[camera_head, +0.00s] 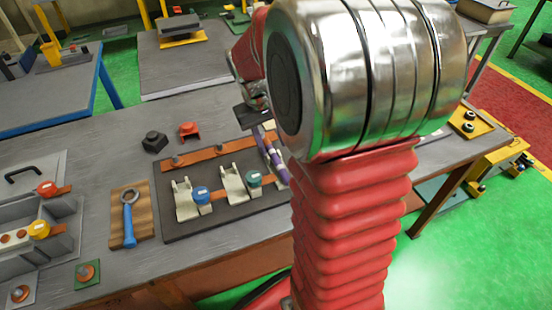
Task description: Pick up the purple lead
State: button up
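The purple lead (273,157) is a slanting purple strip at the right end of a dark board on the workbench, just left of my red arm. My arm's large metal joint and red bellows hide the area to its right. My gripper (256,117) is partly visible behind the metal joint, above the upper end of the purple lead. Whether its fingers touch the lead, and whether they are open or shut, cannot be made out.
A blue-handled wrench (129,221) lies on a wooden block to the left. Red (189,129) and black (154,141) blocks stand behind the board. A grey case (72,210) is far left.

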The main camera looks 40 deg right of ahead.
aim_at(276, 159)
jog(key=shift+d+f, duration=0.1)
jog(key=shift+f, duration=0.35)
jog(key=shift+s+d+f, duration=0.15)
jog(key=shift+f, duration=1.15)
jog(key=shift+s+d+f, duration=0.1)
jog(key=shift+d+f, duration=0.05)
jog(key=shift+f, duration=1.15)
jog(key=shift+c, duration=0.5)
grip_shut()
